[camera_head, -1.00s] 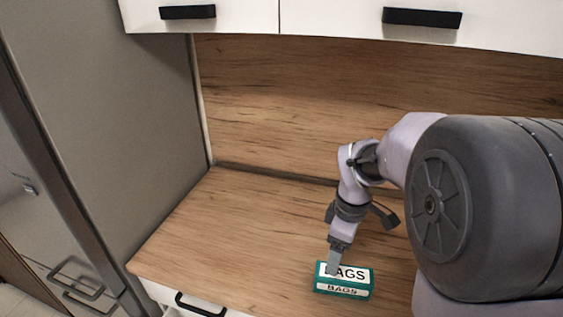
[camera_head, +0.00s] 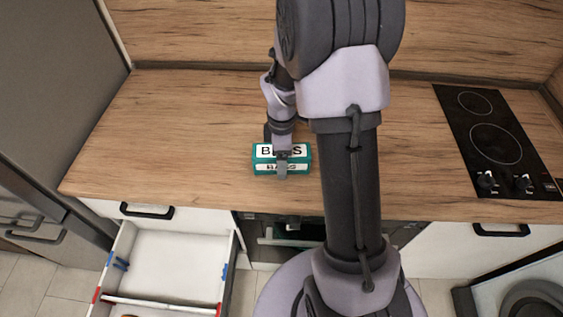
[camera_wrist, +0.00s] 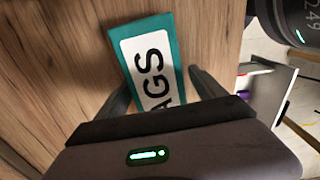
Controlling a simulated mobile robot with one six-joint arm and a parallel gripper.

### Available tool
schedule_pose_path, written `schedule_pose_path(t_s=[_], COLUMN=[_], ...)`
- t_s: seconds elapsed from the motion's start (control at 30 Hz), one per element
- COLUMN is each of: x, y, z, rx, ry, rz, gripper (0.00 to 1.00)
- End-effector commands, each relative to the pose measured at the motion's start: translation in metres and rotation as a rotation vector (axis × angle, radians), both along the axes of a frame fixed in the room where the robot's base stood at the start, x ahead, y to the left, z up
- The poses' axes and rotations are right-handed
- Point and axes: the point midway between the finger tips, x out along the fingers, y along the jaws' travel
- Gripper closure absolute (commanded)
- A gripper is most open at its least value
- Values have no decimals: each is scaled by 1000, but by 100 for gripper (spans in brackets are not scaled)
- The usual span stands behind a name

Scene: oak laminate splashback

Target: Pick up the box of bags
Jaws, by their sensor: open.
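The box of bags (camera_head: 262,153) is a teal box with white labels reading BAGS, lying on the wooden worktop near its front edge. My gripper (camera_head: 282,170) is at the box in the head view, hiding the middle of its lettering. In the wrist view the box (camera_wrist: 158,62) lies between the two dark fingers of my gripper (camera_wrist: 160,88), which stand apart on either side of it. The gripper is open. I cannot tell whether either finger touches the box.
The worktop (camera_head: 180,125) is clear to the left of the box. A black hob (camera_head: 490,135) is on the right. An open drawer (camera_head: 170,265) juts out below at the left, and a grey fridge (camera_head: 55,80) stands at the far left.

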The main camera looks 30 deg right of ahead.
Motion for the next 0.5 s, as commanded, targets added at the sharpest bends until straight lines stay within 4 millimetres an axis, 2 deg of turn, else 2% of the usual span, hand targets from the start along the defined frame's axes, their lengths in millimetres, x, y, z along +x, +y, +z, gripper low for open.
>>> schedule_pose_path(t_s=[0.03,0.07,0.23,0.5], x=[0,0,0,0], y=[0,0,0,0], z=[-11,-12,-9,-9], rx=[0,0,0,0], ry=[0,0,-2,-1], rz=[0,0,0,0], gripper=[20,20,20,73])
